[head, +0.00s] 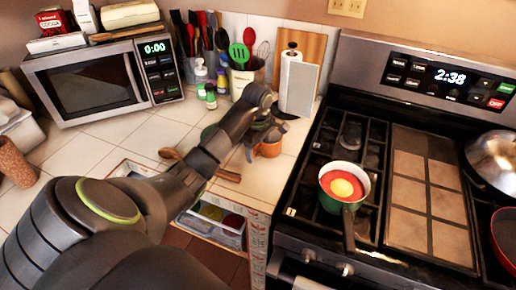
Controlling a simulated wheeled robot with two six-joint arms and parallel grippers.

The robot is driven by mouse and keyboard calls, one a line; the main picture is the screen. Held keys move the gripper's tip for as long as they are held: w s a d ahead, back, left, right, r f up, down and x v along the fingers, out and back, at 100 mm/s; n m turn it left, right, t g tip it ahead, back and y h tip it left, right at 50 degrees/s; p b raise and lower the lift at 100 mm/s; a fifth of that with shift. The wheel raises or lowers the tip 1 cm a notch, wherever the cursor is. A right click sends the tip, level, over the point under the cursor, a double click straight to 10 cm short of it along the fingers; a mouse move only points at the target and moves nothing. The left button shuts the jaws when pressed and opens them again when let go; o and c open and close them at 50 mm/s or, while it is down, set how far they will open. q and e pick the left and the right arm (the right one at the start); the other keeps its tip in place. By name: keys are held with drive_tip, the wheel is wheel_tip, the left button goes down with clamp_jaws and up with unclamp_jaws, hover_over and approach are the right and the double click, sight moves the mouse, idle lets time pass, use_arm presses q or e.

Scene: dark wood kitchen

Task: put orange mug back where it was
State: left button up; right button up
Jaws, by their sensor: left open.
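The orange mug (268,149) stands on the white tiled counter, left of the stove. My left arm reaches in from the lower left, and its gripper (262,136) is at the mug, just above and left of it in the picture. The left gripper is open. The wrist and fingers hide part of the mug, and I cannot tell whether they touch it. My right gripper is not in view.
A paper towel holder (291,80) and a utensil crock (243,78) stand behind the mug. Wooden spoons (225,174) lie in front, by an open drawer (212,222). A green pot (344,184) sits on the stove. A microwave (105,75) stands at back left.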

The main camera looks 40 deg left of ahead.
use_arm(q)
drive_tip(key=shift+r+b, duration=0.3)
drive_tip(key=shift+r, duration=0.1)
wheel_tip(320, 180, up, 3)
drive_tip(key=shift+r+p, duration=0.15)
drive_tip(key=shift+p, duration=0.3)
wheel_tip(320, 180, up, 8)
drive_tip(key=p, duration=0.7)
drive_tip(key=shift+s+p, duration=0.15)
drive_tip(key=shift+p, duration=0.25)
